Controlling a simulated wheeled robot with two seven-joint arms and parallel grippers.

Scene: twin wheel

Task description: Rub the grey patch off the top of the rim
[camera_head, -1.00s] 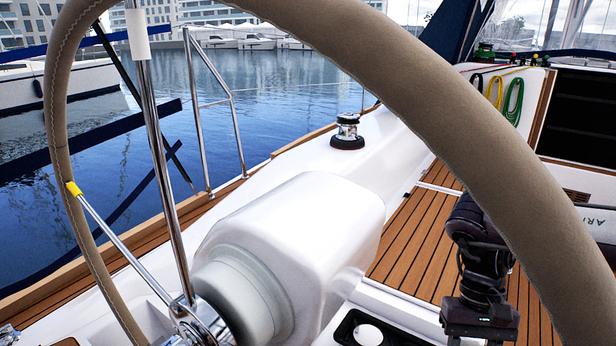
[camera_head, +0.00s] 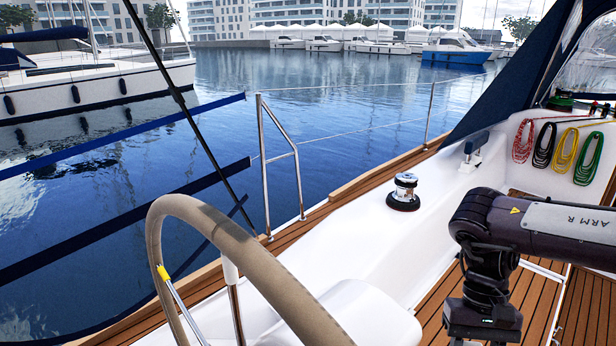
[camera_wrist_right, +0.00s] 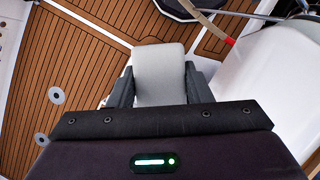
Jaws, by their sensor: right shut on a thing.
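The tan, stitched wheel rim (camera_head: 230,235) arches up at the lower left of the head view. A yellow band (camera_head: 163,272) marks its left side by a metal spoke. My left gripper is not in view.
A white housing (camera_head: 375,315) stands beside the rim. A winch (camera_head: 403,192) sits on the white side deck. Coiled ropes (camera_head: 563,155) hang at the right. Teak floor (camera_wrist_right: 85,75) lies below the right gripper. Open air separates my right arm from the rim.

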